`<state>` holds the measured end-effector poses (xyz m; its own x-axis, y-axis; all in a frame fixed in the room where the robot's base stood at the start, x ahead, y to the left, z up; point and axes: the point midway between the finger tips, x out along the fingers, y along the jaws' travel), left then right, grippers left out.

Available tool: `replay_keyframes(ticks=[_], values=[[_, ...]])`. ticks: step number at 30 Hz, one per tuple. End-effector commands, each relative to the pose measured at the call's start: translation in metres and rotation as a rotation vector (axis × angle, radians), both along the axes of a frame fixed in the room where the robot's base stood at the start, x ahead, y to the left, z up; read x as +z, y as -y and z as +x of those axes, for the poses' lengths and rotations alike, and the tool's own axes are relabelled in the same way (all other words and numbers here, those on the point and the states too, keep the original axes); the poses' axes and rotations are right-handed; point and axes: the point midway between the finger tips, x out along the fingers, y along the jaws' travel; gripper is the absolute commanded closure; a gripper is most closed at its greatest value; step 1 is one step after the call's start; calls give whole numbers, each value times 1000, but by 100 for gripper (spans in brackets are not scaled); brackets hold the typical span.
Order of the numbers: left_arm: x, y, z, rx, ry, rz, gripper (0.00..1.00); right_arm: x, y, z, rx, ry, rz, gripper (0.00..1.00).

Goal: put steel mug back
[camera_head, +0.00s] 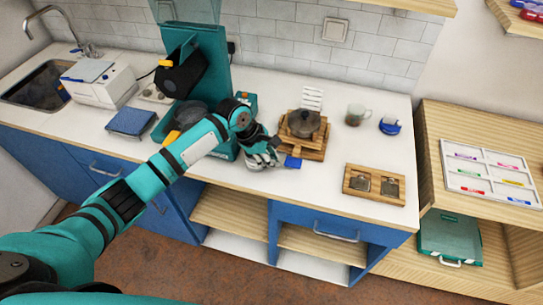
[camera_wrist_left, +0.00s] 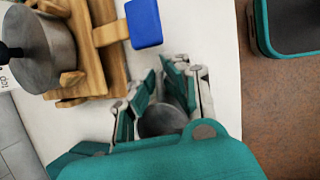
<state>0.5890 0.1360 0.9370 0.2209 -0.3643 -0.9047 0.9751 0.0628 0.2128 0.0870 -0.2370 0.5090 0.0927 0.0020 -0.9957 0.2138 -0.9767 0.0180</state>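My left gripper (camera_head: 264,158) is low over the counter, left of the wooden stand. In the left wrist view its fingers (camera_wrist_left: 167,82) are some way apart. A grey round thing (camera_wrist_left: 160,121), which looks like the steel mug, shows between them, partly hidden by the green palm. I cannot tell whether the fingers press on it. In the head view the gripper hides it. My right gripper is not in view.
A grey pot (camera_head: 303,123) stands on the wooden stand (camera_head: 318,153), with a blue block (camera_head: 293,162) at its front. A clear mug (camera_head: 355,115) and a blue item (camera_head: 390,125) stand behind. A wooden tray (camera_head: 374,199) with two grey inserts lies at the right. Counter between stand and tray is clear.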

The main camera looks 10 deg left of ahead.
Motion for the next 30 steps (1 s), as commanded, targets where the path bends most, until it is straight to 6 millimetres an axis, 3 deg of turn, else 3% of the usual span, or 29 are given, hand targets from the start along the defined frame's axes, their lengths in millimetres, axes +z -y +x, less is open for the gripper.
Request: replay_keyframes(ticks=[4, 14, 30], values=[[0, 0, 0, 0, -1, 1, 69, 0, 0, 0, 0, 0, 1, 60], [5, -1, 0, 0, 1, 0, 69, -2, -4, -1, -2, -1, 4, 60], [95, -38, -22, 1, 2, 0, 69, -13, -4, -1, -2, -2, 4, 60]])
